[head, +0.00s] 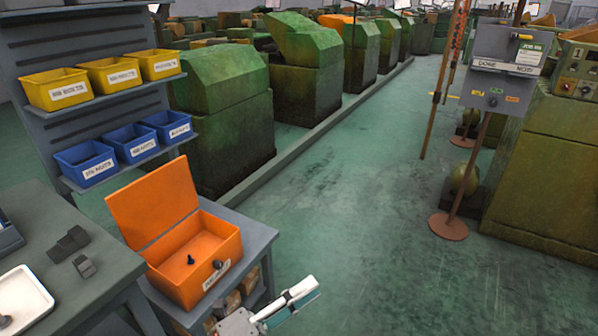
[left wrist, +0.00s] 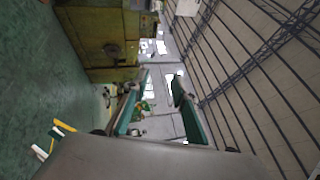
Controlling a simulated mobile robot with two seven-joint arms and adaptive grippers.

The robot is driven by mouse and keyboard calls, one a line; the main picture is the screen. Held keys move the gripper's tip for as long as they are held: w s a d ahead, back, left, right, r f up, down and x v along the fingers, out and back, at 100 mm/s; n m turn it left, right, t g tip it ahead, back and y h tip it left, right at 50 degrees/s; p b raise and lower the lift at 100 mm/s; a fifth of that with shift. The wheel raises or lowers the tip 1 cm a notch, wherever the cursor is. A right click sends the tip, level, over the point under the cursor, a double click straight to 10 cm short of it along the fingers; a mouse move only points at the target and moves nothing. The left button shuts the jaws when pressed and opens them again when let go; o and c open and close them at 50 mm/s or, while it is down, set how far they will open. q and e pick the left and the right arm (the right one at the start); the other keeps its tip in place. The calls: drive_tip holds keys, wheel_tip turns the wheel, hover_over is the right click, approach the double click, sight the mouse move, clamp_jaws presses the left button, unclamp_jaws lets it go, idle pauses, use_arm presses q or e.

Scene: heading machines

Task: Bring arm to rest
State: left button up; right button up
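My left gripper (head: 306,293) shows at the bottom centre of the head view, in front of and to the right of the small table with the orange box, over the floor. In the left wrist view its two teal-padded fingers (left wrist: 158,85) stand apart with nothing between them. That view looks sideways across the hall at green machines and the roof beams. My right gripper is in neither view.
An open orange box (head: 180,285) stands on a grey side table, with dark small parts in it. A workbench (head: 110,262) is at left; a rack (head: 75,120) holds yellow and blue bins. A sign post (head: 466,175) stands right. The aisle floor (head: 370,210) is clear.

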use_arm(q)
drive_tip(key=w+a+f+n+t+y, duration=0.1)
drive_tip(key=a+f+n+t+y, duration=0.3)
drive_tip(key=a+f+n+y, duration=0.55)
drive_tip(key=s+a+f+n+g+y, duration=0.2)
drive_tip(key=s+a+f+n, duration=0.4)
drive_tip(key=f+n, duration=0.2)
drive_tip(key=s+a+f+n+g+y, duration=0.2)
drive_tip(key=s+a+f+n+y, duration=0.1)
drive_tip(key=s+a+f+n, duration=0.2)
wheel_tip(320, 180, down, 4)
drive_tip(key=s+n, duration=0.2)
drive_tip(key=n, duration=0.3)
drive_tip(key=shift+s+a+f+g, duration=0.15)
drive_tip(key=shift+s+a+g, duration=0.15)
drive_tip(key=shift+a, duration=0.05)
